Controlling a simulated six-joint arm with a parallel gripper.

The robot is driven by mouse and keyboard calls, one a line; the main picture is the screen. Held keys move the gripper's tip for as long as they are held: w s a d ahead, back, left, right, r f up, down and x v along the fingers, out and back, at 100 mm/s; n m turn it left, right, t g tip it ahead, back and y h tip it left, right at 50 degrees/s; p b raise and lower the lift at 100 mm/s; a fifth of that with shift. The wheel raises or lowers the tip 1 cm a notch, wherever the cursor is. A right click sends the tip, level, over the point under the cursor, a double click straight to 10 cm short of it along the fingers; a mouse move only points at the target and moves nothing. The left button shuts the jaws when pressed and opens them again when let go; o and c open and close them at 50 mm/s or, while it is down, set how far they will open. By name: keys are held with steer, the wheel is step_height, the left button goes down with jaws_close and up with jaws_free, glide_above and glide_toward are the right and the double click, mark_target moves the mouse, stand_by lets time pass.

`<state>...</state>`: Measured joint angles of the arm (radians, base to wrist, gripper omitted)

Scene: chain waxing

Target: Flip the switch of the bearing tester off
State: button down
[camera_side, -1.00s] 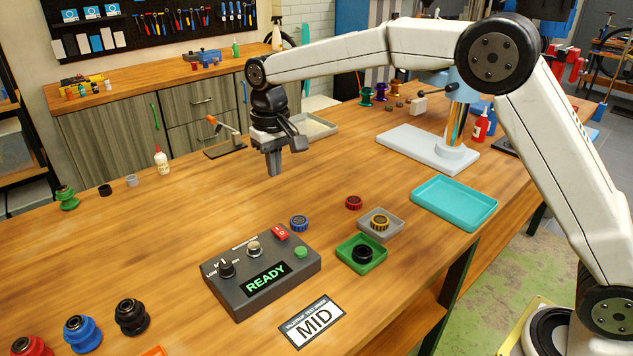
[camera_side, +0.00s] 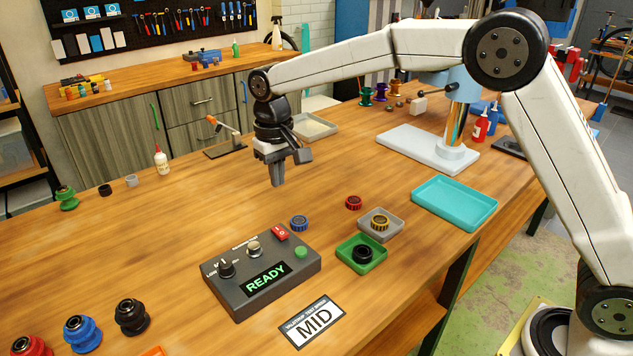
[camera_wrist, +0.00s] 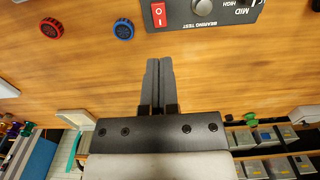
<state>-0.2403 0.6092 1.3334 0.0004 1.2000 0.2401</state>
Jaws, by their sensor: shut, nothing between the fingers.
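The bearing tester (camera_side: 262,279) is a dark grey box on the bench with a green READY display, a black knob, a silver bearing post and a green button. Its red rocker switch (camera_side: 280,233) is on the far right corner of its top. In the wrist view the switch (camera_wrist: 158,15), with its white marks, is near the top edge, and only part of the tester (camera_wrist: 210,16) shows. My gripper (camera_side: 277,182) is shut and empty, pointing down above the bench behind the tester, apart from it. In the wrist view the gripper's fingers (camera_wrist: 159,62) lie together below the switch.
A blue-rimmed bearing (camera_side: 299,223) lies just behind the tester. A red one (camera_side: 353,202), a grey tray (camera_side: 397,222), a green tray (camera_side: 343,258) and a teal tray (camera_side: 486,212) are to the right. A MID card (camera_side: 294,335) lies in front.

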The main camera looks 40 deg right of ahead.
mark_target(278, 231)
step_height(278, 231, down, 12)
steer(key=shift+f, duration=0.2)
stand_by(0.4)
steer(key=shift+s+f, duration=0.1)
steer(key=shift+f, duration=0.2)
stand_by(0.3)
steer(key=shift+w+r, duration=0.25)
steer(key=shift+w, duration=0.55)
steer(key=shift+r, duration=0.15)
step_height(278, 231, up, 14)
stand_by(0.8)
